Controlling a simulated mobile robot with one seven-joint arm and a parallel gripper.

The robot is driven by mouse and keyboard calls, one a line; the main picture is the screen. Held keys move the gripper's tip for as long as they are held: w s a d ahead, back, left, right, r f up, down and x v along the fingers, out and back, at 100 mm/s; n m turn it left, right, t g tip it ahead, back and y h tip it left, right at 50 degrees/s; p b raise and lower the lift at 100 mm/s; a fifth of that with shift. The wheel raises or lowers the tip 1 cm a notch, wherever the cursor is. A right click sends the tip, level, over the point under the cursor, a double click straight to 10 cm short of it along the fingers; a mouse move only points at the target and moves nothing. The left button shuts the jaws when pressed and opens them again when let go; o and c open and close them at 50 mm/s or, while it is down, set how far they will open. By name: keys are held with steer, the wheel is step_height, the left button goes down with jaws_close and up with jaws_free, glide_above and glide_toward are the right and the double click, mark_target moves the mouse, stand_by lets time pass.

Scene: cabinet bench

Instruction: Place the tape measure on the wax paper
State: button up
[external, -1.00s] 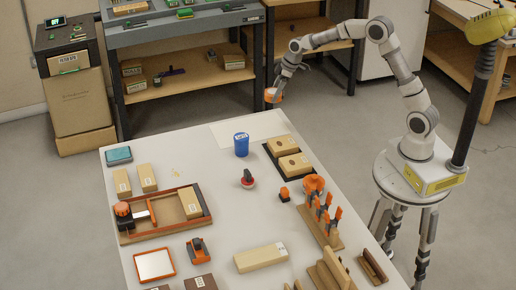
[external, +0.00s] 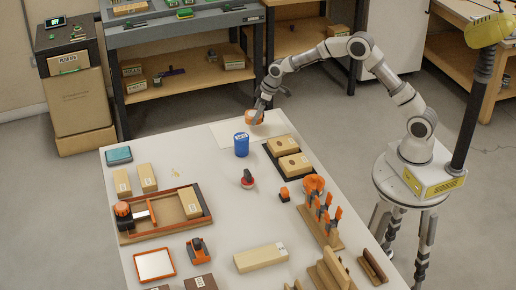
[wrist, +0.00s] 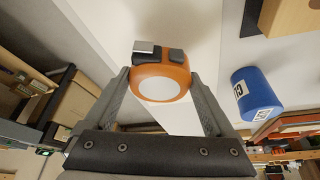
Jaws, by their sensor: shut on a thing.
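The orange tape measure (external: 253,117) with a pale round face is held between the fingers of my gripper (external: 257,112). In the wrist view the tape measure (wrist: 162,80) sits between both fingertips (wrist: 162,85), its dark and silver parts facing away from the palm. The wax paper (external: 222,131) is a pale sheet at the far end of the white table. My gripper and the tape measure are over the paper in the external view. I cannot tell whether the tape measure touches it.
A blue cylindrical container (external: 241,146) stands close by at the paper's near edge; it also shows in the wrist view (wrist: 257,94). A dark tray with two wooden blocks (external: 288,154) lies to the right. A red and black item (external: 248,179) stands nearer, with clear table around it.

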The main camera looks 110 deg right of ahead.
steer(key=shift+f, duration=1.7)
steer(key=shift+b, duration=0.3)
steer(key=shift+f, duration=0.2)
steer(key=o, duration=1.3)
steer(key=shift+r, duration=0.25)
steer(key=p+v, duration=0.1)
steer(key=v, duration=1.1)
steer(key=shift+f+p, duration=0.1)
steer(key=shift+p, duration=0.3)
